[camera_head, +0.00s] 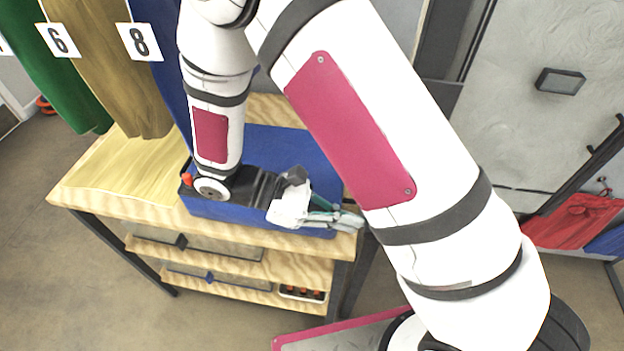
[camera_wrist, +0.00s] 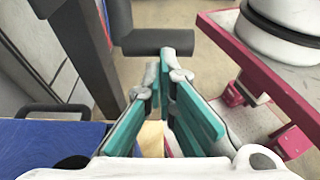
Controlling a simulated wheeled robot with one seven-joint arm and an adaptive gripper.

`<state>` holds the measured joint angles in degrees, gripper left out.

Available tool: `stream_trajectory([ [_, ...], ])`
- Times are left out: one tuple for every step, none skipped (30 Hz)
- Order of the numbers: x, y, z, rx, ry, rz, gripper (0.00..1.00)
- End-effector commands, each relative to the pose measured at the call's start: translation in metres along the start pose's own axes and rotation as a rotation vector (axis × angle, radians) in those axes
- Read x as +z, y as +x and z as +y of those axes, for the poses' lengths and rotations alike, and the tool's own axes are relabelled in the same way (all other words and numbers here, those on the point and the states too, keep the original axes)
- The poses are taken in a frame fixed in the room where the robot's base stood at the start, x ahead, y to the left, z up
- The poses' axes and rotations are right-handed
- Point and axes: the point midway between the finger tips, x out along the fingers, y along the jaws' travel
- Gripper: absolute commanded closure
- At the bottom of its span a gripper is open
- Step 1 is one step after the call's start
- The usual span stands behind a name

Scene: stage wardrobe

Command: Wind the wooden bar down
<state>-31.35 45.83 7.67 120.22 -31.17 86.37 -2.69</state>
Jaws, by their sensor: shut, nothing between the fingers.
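No wooden bar that I can make out shows in either view. My gripper (camera_head: 350,219) is shut and empty, over the front right edge of the wooden bench (camera_head: 98,193). In the wrist view its teal-padded fingers (camera_wrist: 170,68) point at a dark grey cylinder (camera_wrist: 150,42) that lies crosswise just beyond the tips. The cylinder joins a dark upright piece. It may be a crank handle, but I cannot tell. A gap to the fingertips seems to remain, though its depth is unclear. My arm hides much of the middle of the head view.
Green, tan and blue cloths hang at the left, with tags numbered 6 (camera_head: 58,40) and 8 (camera_head: 139,42). A blue cloth or mat (camera_head: 268,146) covers part of the bench. Red fabric (camera_head: 572,222) hangs at the right. Floor is clear at the lower left.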

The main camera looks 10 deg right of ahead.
Motion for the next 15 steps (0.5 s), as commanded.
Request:
stream_trajectory([
  [0.004, 0.0, -0.001, -0.001, 0.001, -0.009, 1.0],
  [0.005, 0.0, 0.0, -0.001, 0.001, -0.009, 1.0],
  [0.007, -0.001, 0.0, -0.001, 0.002, -0.008, 1.0],
  [0.01, -0.002, 0.0, -0.001, 0.002, -0.008, 1.0],
  [0.013, -0.003, 0.0, -0.001, 0.003, -0.007, 1.0],
  [0.018, -0.005, 0.0, 0.0, 0.004, -0.006, 1.0],
  [0.023, -0.006, 0.0, 0.0, 0.004, -0.006, 1.0],
  [0.027, -0.008, 0.0, 0.0, 0.004, -0.006, 1.0],
  [0.034, -0.01, 0.0, 0.0, 0.004, -0.004, 1.0],
  [0.039, -0.012, 0.0, 0.0, 0.005, -0.003, 1.0],
  [0.044, -0.014, 0.0, 0.0, 0.005, -0.003, 1.0],
  [0.051, -0.016, 0.0, 0.0, 0.004, -0.002, 1.0],
  [0.056, -0.018, 0.0, 0.0, 0.003, -0.001, 1.0],
  [0.06, -0.02, 0.0, 0.0, 0.003, -0.002, 1.0],
  [0.067, -0.022, 0.0, 0.0, 0.004, 0.0, 1.0],
])
